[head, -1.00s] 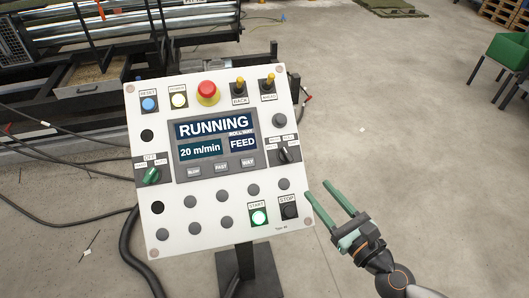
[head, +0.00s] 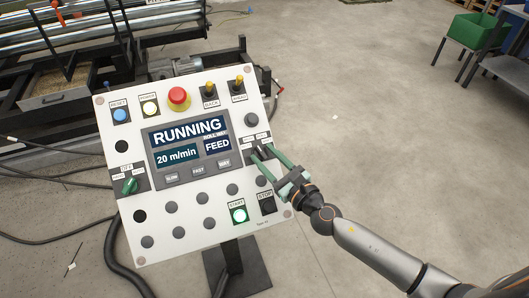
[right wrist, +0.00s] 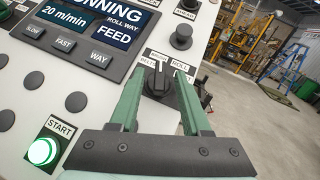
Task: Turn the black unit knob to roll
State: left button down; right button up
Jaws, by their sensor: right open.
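The black unit knob (head: 258,150) is on the right side of the white control panel (head: 190,245), right of the screen. In the right wrist view the knob (right wrist: 158,78) sits between the two green fingers of my right gripper (right wrist: 160,90), with labels "BELTS" and "ROLL" above it. My right gripper (head: 265,162) is open, its fingertips at the knob, one on either side. I cannot tell whether they touch it. The screen (head: 190,142) reads "RUNNING", "20 m/min", "ROLL WAY" and "FEED". My left gripper is out of view.
The lit green START button (head: 239,215) and black STOP button (head: 267,205) are below the knob. A red emergency button (head: 179,97) and toggle switches (head: 209,89) are on top. A green selector (head: 130,186) is at left. Open floor lies to the right.

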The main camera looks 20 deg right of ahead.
jog(key=shift+w+a, duration=0.15)
jog(key=shift+w, duration=0.3)
grip_shut()
